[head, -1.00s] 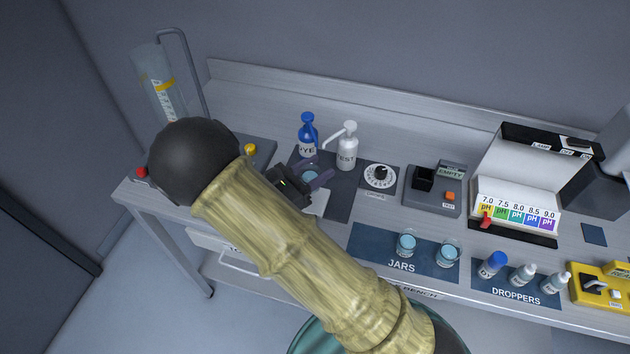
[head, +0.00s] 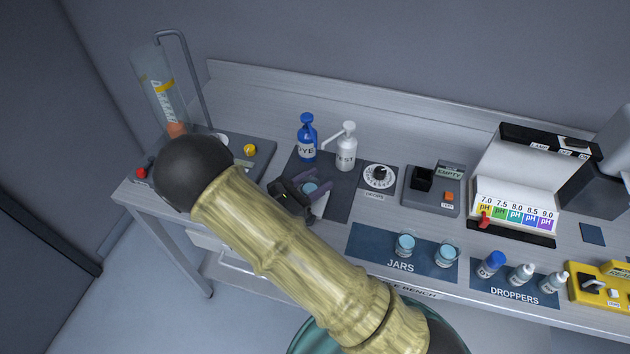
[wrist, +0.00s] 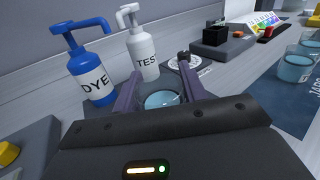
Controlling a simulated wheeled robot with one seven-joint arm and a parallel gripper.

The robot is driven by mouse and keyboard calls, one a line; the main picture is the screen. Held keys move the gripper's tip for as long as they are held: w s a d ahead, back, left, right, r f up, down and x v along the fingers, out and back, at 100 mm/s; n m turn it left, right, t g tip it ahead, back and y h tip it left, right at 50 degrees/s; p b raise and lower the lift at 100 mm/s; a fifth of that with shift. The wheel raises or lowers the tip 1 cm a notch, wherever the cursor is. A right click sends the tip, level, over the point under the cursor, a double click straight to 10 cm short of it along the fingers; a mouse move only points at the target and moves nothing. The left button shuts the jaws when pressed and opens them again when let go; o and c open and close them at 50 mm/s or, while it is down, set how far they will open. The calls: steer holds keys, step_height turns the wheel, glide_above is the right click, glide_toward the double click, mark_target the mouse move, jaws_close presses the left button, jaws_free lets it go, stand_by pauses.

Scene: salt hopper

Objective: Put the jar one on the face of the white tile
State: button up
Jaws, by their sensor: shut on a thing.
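My gripper (head: 316,184) is shut on a jar of pale blue liquid (head: 310,188), over the dark mat behind the front of the bench. The jar (wrist: 160,99) also shows upright between the two purple fingers in the wrist view. The white tile (head: 320,206) shows only partly, just right of and below the gripper in the head view; my gripper and arm hide the rest. I cannot tell whether the jar's base touches the tile.
The blue DYE bottle (head: 307,142) and white TEST bottle (head: 347,150) stand close behind my gripper. A dial (head: 380,177) lies to the right. Two other jars stand on the blue JARS mat (head: 365,245). A grey base with a yellow knob (head: 250,149) is at left.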

steer(key=shift+f, duration=0.25)
steer(key=shift+s+f, duration=0.25)
steer(key=shift+f, duration=0.2)
steer(key=o, duration=1)
steer(key=shift+d+f+b, duration=0.1)
steer(key=shift+b, duration=0.25)
steer(key=shift+r+p, duration=0.3)
steer(key=shift+r, duration=0.15)
steer(key=shift+a, duration=0.25)
steer(key=v, duration=0.3)
steer(key=b+v, duration=0.1)
steer(key=v, duration=0.3)
steer(key=b+v, duration=0.1)
steer(key=v, duration=0.3)
steer(key=shift+a+r, duration=0.25)
steer(key=shift+r, duration=0.15)
